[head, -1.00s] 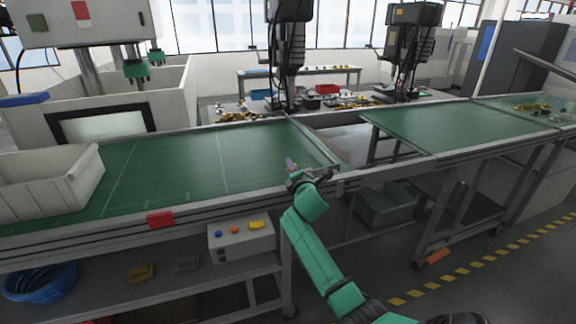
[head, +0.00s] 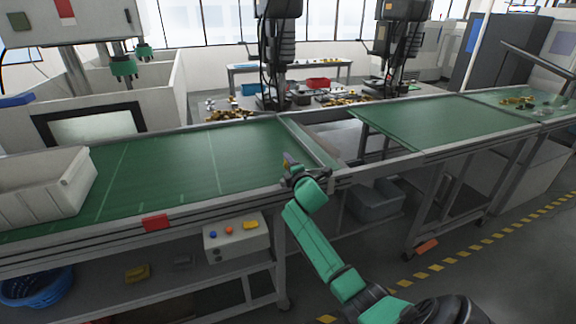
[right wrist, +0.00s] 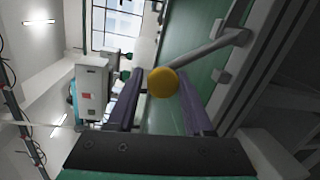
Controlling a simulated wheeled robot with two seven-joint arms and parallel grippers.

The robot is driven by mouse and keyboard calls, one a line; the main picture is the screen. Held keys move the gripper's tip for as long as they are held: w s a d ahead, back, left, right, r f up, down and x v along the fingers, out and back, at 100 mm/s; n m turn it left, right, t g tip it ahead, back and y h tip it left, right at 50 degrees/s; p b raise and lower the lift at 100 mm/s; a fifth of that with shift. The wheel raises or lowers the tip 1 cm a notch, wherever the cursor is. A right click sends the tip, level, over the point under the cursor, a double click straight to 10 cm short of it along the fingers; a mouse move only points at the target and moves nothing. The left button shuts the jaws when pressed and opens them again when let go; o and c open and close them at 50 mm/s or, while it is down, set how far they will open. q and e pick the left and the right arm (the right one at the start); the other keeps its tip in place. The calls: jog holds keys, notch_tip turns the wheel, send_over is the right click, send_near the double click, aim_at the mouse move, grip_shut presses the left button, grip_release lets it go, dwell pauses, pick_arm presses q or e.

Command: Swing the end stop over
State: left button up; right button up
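In the right wrist view a round yellow knob (right wrist: 163,82) sits at the end of a grey rod (right wrist: 212,47), which runs up and right to the side of the green belt. I take the knob and rod to be the end stop. My right gripper (right wrist: 162,90) has its two purple fingers apart, one on each side of the knob, with a narrow gap on the left. Contact on the right is unclear. In the head view my right gripper (head: 288,164) is at the near edge of the belt, by its right end; it hides most of the stop. My left gripper is out of view.
The green belt (head: 170,165) carries a white crate (head: 45,190) at its left. Past a gap on the right is a second green belt (head: 440,125). A control box (head: 237,241) with coloured buttons stands below. A grey bin (head: 373,203) is under the gap.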

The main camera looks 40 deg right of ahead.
jog(key=shift+o, duration=0.8)
jog(key=shift+d, duration=0.2)
jog(key=shift+f, duration=0.1)
jog(key=shift+s, duration=0.1)
jog(key=b+v, duration=0.2)
jog(key=v, duration=1.2)
jog(key=shift+s, duration=0.15)
